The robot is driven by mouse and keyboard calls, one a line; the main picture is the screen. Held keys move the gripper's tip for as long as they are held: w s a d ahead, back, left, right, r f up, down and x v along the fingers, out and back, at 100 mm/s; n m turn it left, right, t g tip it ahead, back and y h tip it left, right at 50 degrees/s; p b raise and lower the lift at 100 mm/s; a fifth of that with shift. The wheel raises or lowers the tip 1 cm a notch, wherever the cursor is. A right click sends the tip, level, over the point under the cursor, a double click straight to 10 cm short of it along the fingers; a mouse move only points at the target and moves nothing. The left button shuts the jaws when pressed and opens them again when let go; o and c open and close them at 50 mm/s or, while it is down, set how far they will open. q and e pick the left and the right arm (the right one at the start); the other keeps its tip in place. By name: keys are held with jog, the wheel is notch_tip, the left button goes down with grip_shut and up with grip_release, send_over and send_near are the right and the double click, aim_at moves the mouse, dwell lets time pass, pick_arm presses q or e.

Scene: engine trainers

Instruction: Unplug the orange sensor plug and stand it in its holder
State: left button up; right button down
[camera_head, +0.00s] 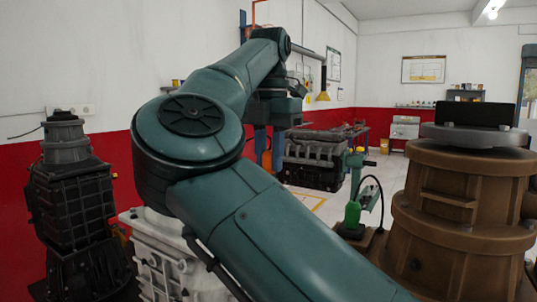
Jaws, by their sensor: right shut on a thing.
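My right arm crosses the view from the bottom right to its large elbow, then rises to the upper middle. My right gripper (274,112) hangs at the far end of it, dark and small, pointing down. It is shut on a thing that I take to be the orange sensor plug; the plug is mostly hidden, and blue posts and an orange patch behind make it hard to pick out. I cannot make out the socket or the plug's holder. My left gripper is not in view.
A brown cast housing (455,215) with a grey disc on top stands close at the right. A dark gearbox (72,190) stands at the left, and a pale engine block (165,262) is partly behind my arm. A dark engine (315,160) and a green stand (354,190) are farther back.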

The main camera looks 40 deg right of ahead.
jog(key=shift+f, duration=0.3)
jog(key=shift+w+a+f, duration=0.1)
jog(key=shift+f, duration=2.1)
jog(key=shift+f+b, duration=0.6)
jog(key=shift+f, duration=0.2)
jog(key=shift+f, duration=0.45)
